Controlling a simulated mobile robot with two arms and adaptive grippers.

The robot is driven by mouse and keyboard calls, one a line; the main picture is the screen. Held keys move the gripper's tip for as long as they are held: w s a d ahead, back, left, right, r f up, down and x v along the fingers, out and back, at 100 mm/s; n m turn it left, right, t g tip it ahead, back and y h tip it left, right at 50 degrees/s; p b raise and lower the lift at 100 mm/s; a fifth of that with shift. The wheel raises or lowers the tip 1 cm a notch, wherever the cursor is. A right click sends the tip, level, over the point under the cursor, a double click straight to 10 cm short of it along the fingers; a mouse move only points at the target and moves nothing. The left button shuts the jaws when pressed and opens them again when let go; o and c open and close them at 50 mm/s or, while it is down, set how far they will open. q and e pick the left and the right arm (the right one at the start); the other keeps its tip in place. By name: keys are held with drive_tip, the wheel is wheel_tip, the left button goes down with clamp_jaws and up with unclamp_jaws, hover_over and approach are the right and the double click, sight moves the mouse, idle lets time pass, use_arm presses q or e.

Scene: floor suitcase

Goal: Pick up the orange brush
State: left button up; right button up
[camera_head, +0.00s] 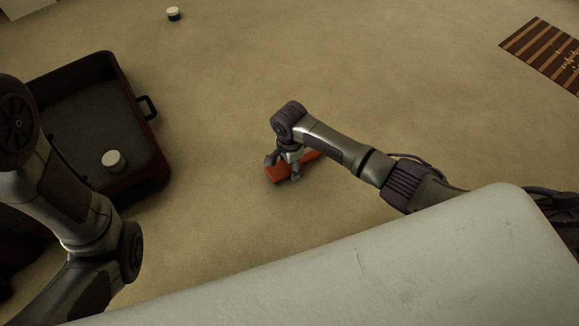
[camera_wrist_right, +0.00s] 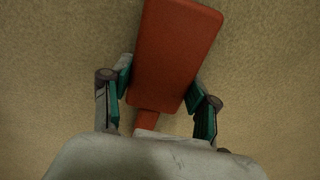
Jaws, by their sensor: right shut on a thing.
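The orange brush (camera_head: 279,174) lies on the tan carpet near the middle of the head view. My right gripper (camera_head: 286,168) reaches down over it from the right and is shut on it. In the right wrist view, the brush's broad orange head (camera_wrist_right: 174,50) and part of its narrow handle show between the two green-padded fingers of my right gripper (camera_wrist_right: 161,105). The rest of the handle is hidden by the gripper. My left arm is at the left edge of the head view, but its gripper is not in view.
An open dark suitcase (camera_head: 127,187) stands on the floor at the left, with a white round container (camera_head: 114,161) inside. A small white and blue container (camera_head: 173,13) stands at the top. A striped brown mat (camera_head: 545,52) lies at top right. The carpet between is clear.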

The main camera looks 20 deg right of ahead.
drive_tip(key=shift+c, duration=0.6)
drive_tip(key=shift+r, duration=0.1)
